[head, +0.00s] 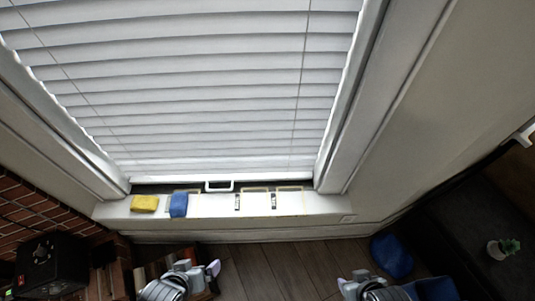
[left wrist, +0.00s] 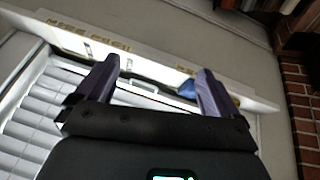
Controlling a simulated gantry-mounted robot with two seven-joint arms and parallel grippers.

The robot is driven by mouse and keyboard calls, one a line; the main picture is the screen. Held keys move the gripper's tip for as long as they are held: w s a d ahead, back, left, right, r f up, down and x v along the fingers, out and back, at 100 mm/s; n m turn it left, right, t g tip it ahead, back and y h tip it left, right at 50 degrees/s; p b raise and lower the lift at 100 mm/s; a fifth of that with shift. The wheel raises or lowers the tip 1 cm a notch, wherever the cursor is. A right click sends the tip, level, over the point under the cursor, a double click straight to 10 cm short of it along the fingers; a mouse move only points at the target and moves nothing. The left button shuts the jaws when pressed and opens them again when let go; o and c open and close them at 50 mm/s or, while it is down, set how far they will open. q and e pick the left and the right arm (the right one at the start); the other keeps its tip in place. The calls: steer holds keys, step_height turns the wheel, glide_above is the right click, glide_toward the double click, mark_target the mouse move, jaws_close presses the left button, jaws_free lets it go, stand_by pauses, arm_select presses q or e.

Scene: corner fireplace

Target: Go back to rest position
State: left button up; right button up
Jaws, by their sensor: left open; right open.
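My left gripper (head: 198,268) is low in the head view, below the white sill. The left wrist view shows its two dark purple fingers (left wrist: 153,82) spread apart with nothing between them. My right gripper (head: 352,280) is at the bottom, right of centre, partly cut off by the frame edge. It is open, and I see nothing held in it. Both grippers appear clear of the sill and the things on it.
A yellow block (head: 144,203) and a blue block (head: 179,205) rest on the windowsill (head: 310,205) under white blinds (head: 200,85). A blue rounded object (head: 391,256) is at lower right. A brick hearth (head: 30,205) and black box (head: 50,263) stand at left.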

arm_select(q)
step_height(320, 180, up, 32)
steer(key=s+a+m+g+p, duration=0.1)
steer(key=m+p, duration=0.3)
steer(key=p, duration=2.7)
steer(key=shift+s+a+r+g+y, duration=0.2)
steer(key=shift+s+a+g+y, duration=0.2)
steer(key=shift+s+a, duration=0.4)
